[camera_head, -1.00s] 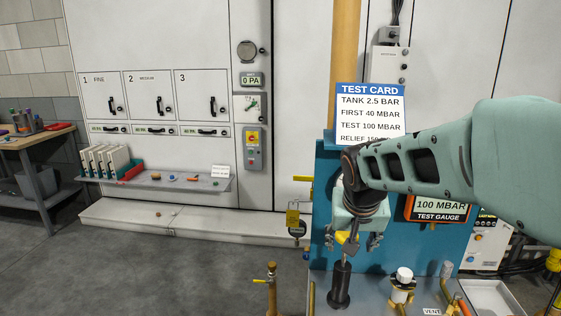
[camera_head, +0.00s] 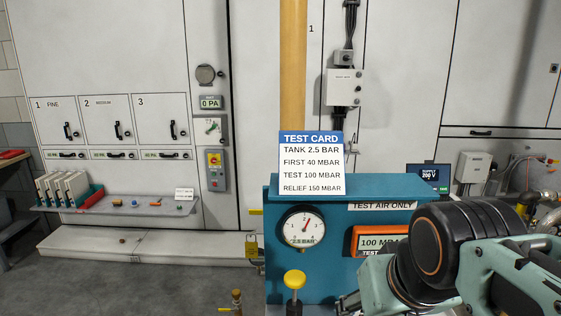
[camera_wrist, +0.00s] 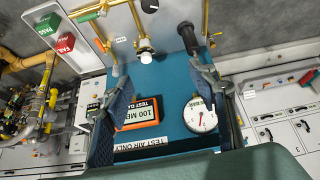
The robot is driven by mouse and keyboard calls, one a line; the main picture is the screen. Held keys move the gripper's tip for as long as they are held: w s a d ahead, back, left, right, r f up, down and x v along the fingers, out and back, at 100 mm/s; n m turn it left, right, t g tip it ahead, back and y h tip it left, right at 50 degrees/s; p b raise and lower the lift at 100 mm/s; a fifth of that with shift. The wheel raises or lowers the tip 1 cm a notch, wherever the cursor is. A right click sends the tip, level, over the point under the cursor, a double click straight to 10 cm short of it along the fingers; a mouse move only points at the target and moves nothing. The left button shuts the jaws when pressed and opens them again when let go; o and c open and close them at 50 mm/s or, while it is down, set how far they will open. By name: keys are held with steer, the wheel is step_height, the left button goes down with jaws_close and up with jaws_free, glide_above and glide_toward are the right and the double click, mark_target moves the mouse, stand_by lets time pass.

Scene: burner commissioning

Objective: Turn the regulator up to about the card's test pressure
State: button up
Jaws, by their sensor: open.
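The test card (camera_head: 312,165) reads tank 2.5 bar, first 40 mbar, test 100 mbar, relief 150 mbar. The orange test gauge (camera_head: 378,243) shows 100 MBAR, partly covered by my arm; it also shows upside down in the wrist view (camera_wrist: 133,113). A round dial gauge (camera_head: 304,229), labelled 2.5 bar, sits left of it. A white knob on a brass fitting (camera_wrist: 145,58), seemingly the regulator, stands on the bench in the wrist view. My gripper (camera_wrist: 162,72) is open and empty, its fingers spread above the bench, apart from the knob.
A yellow-topped post (camera_head: 294,281) rises in front of the teal panel (camera_head: 277,266). The wrist view shows a black handle (camera_wrist: 190,38), brass piping, and green and red tags (camera_wrist: 48,24) at the left. A low shelf (camera_head: 150,207) stands far left.

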steer(key=s, duration=0.3)
steer(key=shift+d+f+m+g+p, duration=0.1)
steer(key=shift+f+m+g+p, duration=0.15)
steer(key=shift+m+g+p, duration=0.05)
steer(key=shift+w+d, duration=0.1)
steer(key=shift+d, duration=0.05)
stand_by(6.0)
